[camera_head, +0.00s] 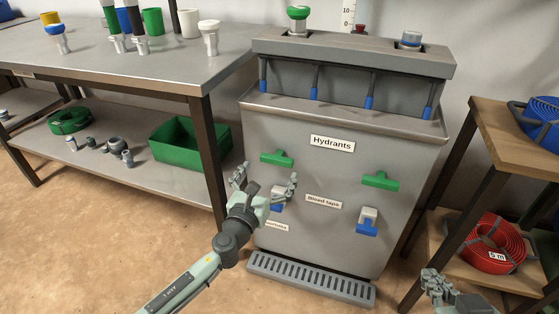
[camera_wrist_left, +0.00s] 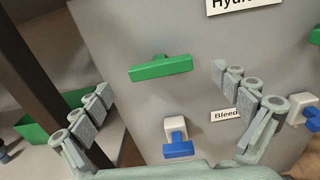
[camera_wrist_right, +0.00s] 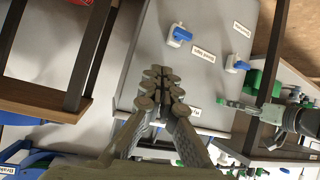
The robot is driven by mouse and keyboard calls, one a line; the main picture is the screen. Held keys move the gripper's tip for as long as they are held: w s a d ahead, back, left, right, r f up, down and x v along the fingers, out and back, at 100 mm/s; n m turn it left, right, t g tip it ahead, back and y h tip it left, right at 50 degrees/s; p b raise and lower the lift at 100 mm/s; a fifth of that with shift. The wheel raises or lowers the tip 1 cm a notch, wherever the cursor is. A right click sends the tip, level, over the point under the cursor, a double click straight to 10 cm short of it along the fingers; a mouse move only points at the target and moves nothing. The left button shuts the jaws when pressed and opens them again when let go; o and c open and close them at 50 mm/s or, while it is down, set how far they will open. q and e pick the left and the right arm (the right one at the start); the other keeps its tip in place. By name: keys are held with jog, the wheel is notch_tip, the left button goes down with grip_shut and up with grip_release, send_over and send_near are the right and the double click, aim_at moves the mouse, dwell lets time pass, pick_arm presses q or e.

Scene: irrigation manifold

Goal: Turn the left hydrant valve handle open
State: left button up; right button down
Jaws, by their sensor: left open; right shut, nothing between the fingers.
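The left hydrant valve handle (camera_head: 277,158) is a green T-shaped bar, lying nearly level on the grey manifold front (camera_head: 330,240), under the "Hydrants" label. In the left wrist view the same green handle (camera_wrist_left: 160,68) is ahead, between the lines of the two fingers and not touched. My left gripper (camera_head: 264,180) is open and empty, just below the handle in the head view. My right gripper (camera_head: 430,275) is shut and empty, low at the right; it also shows closed in the right wrist view (camera_wrist_right: 160,75).
A second green handle (camera_head: 380,181) is at the right of the front. Blue-and-white bleed taps (camera_head: 367,222) sit lower. A steel workbench (camera_head: 150,65) stands left, and a wooden shelf (camera_head: 530,165) with hoses stands right. A grating (camera_head: 310,279) juts out at the base.

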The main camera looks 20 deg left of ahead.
aim_at(275, 161)
pick_arm(q)
jog(key=w, duration=0.4)
jog(key=shift+w, duration=0.85)
pick_arm(e)
jog(key=shift+w+a+r+t+y, duration=0.3)
jog(key=shift+a+r, duration=0.1)
jog(key=shift+r, duration=0.05)
pick_arm(q)
jog(key=c, duration=1.2)
jog(key=shift+o, duration=0.2)
